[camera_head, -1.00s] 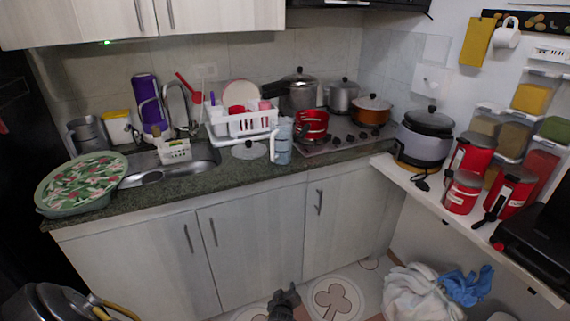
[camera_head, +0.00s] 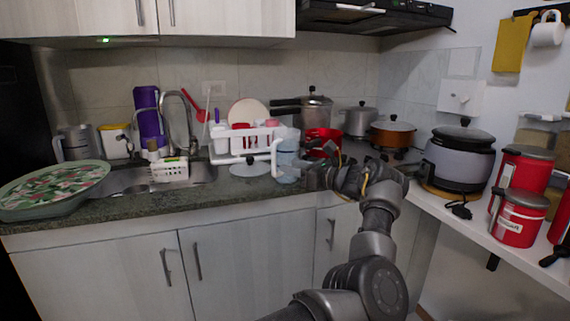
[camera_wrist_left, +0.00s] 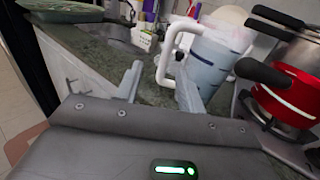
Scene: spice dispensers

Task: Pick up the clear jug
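The clear jug (camera_head: 288,160) stands on the counter right of the sink, with its white handle on the left side. It shows up close in the left wrist view (camera_wrist_left: 212,62), its white handle just beyond the fingertips. My left gripper (camera_head: 312,175) is at the jug's right in the head view. In the left wrist view my left gripper (camera_wrist_left: 158,78) has its two fingers apart with nothing held between them. The right finger overlaps the lower part of the jug in the picture; I cannot tell whether they touch. My right gripper is not in view.
A white dish rack (camera_head: 240,142) stands behind the jug. A red pot (camera_head: 322,138) sits close to its right, with its black handle (camera_wrist_left: 262,73) nearby in the wrist view. A small white basket (camera_head: 170,171) is at the sink. The counter front (camera_head: 215,205) is clear.

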